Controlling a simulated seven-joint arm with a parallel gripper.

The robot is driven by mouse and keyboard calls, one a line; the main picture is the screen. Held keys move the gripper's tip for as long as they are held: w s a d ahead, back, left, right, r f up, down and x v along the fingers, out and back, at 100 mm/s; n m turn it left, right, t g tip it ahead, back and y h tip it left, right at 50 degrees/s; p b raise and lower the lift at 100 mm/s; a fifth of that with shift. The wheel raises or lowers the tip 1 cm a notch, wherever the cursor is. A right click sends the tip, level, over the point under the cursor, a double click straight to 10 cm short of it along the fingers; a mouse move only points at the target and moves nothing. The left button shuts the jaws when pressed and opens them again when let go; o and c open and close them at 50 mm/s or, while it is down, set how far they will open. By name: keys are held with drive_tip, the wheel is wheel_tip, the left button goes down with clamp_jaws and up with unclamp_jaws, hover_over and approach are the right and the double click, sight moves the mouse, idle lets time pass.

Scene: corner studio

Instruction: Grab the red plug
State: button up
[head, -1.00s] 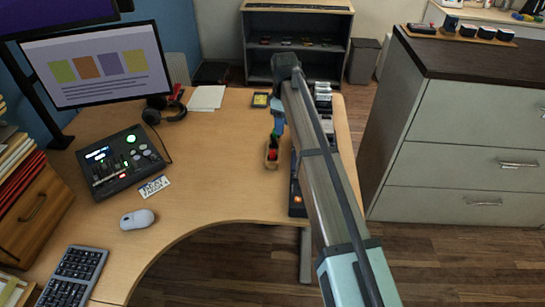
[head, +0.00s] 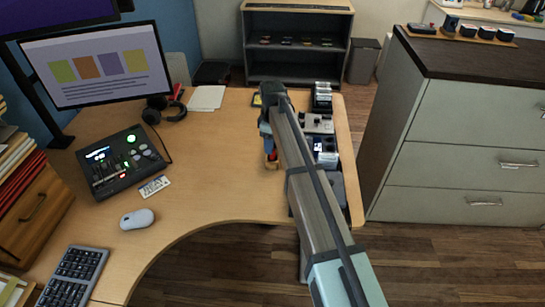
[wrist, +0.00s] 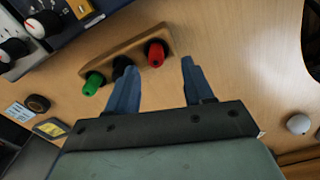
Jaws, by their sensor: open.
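The red plug (wrist: 156,53) stands at one end of a small wooden holder (wrist: 140,43) on the desk. A black plug (wrist: 122,64) and a green plug (wrist: 93,82) stand in the same holder. My gripper (wrist: 159,66) is open and empty. In the wrist view the red plug shows just beyond the gap between its fingertips; I cannot tell whether they touch. The left finger partly covers the black plug. In the head view the holder (head: 271,164) is mostly hidden by my arm and gripper (head: 266,140).
Boxy devices (head: 318,124) stand along the desk's right side; knobbed gear (wrist: 50,22) is near the holder. A yellow-and-black item (wrist: 51,127) and dark round knob (wrist: 37,103) lie to the left. The desk middle (head: 215,160) is clear; a mouse (head: 137,219) and control panel (head: 121,162) are further left.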

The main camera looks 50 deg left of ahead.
sight(273, 157)
drive_tip(key=shift+w+a+f, duration=0.1)
drive_tip(key=shift+w+f, duration=0.05)
drive_tip(key=shift+f, duration=1.15)
drive_tip(key=shift+w+f, duration=0.1)
drive_tip(key=shift+f, duration=1.2)
drive_tip(key=shift+c, duration=0.3)
clamp_jaws()
